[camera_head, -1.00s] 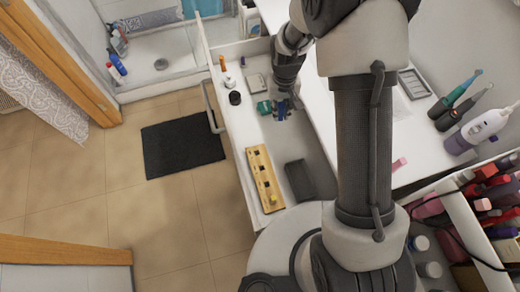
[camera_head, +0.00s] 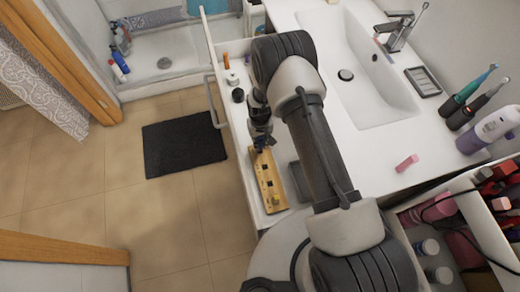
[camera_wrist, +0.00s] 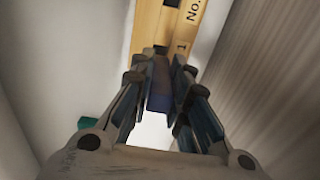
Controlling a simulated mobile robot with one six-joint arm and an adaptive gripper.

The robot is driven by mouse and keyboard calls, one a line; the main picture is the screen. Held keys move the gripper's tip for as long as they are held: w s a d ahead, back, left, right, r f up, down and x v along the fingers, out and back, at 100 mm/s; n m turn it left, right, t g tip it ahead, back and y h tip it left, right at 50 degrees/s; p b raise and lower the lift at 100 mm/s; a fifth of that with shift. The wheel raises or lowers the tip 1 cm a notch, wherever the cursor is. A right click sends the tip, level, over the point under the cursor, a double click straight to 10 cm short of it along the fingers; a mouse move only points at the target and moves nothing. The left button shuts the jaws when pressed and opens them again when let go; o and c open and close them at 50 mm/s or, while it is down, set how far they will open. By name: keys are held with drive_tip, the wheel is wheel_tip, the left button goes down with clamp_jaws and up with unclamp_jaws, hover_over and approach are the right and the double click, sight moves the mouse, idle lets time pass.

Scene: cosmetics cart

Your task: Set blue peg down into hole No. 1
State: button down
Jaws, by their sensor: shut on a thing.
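The wooden board (camera_head: 281,203) with a row of dark square holes lies in the open drawer. In the wrist view, the board (camera_wrist: 149,22) carries printed "No." and "1" marks near its close end. My gripper (camera_head: 262,145) is over the board's far end in the head view. In the wrist view my gripper (camera_wrist: 160,85) is shut on the blue peg (camera_wrist: 159,97), which looks dark blue-purple. The peg is in front of a dark patch beside the "1", likely hole No. 1, mostly hidden. I cannot tell whether the peg's tip is inside it.
A yellowish peg (camera_head: 275,199) stands at the board's near end. A dark box (camera_head: 297,173) lies right of the board, partly behind my arm. A black-capped jar (camera_head: 238,95) and an orange-topped bottle (camera_head: 226,61) stand farther back in the drawer. A green thing (camera_wrist: 91,125) shows in the wrist view.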

drive_tip(key=shift+f+b, duration=0.75)
drive_tip(key=shift+f, duration=2.1)
drive_tip(key=shift+f, duration=0.1)
drive_tip(key=shift+f, duration=0.15)
drive_tip(key=c, duration=1.5)
unclamp_jaws()
drive_tip(key=shift+c, duration=0.2)
drive_tip(key=shift+r, duration=0.25)
wheel_tip(320, 180, up, 12)
drive_tip(key=p, duration=0.4)
